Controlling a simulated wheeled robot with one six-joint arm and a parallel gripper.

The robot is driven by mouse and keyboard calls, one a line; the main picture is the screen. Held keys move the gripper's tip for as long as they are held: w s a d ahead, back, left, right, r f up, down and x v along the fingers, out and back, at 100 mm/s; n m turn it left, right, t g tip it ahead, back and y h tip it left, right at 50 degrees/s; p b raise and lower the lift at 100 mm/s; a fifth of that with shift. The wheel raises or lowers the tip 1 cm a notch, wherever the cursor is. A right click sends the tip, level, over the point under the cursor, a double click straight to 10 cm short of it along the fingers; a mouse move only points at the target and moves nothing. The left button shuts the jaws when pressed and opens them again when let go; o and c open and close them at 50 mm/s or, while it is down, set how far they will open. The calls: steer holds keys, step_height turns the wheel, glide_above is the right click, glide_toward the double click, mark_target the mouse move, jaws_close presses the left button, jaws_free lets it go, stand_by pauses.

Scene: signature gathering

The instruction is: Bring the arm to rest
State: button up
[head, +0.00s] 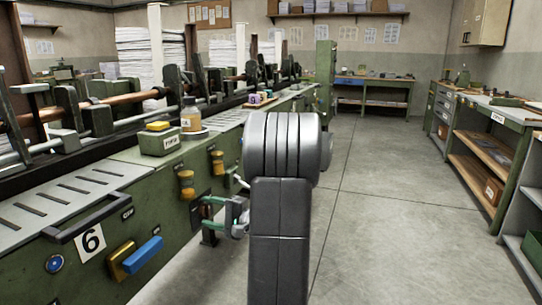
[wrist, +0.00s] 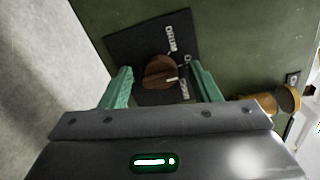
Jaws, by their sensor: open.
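My gripper (head: 210,214) is at the green side panel of the long machine (head: 90,262), partly hidden behind my own arm in the head view. In the wrist view its two green fingers (wrist: 160,74) are spread apart with nothing held. A brown rotary knob (wrist: 157,73) on a dark plate (wrist: 124,45) shows between and beyond the fingers. The knob's pale pointer mark faces the lower right, near one of the white labels. I cannot tell whether a finger touches the knob. The knob is not clear in the head view.
Orange handles (head: 217,163) and a blue lever (head: 142,255) jut from the panel. A green box (head: 160,142) and a jar (head: 191,118) stand on the machine's edge. A workbench (head: 500,118) lines the right wall. The grey floor (head: 390,200) between is clear.

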steer(key=shift+r+m+p, duration=0.15)
steer(key=shift+m+p, duration=0.85)
steer(key=shift+p, duration=0.65)
steer(key=shift+r+m+p, duration=0.15)
steer(key=shift+m+p, duration=0.85)
steer(key=shift+p, duration=0.6)
steer(key=m+p, duration=0.3)
steer(key=p, duration=0.3)
steer(key=shift+m, duration=0.4)
steer(key=v, duration=0.9)
steer(key=shift+d+f, duration=0.15)
steer(key=shift+d, duration=0.1)
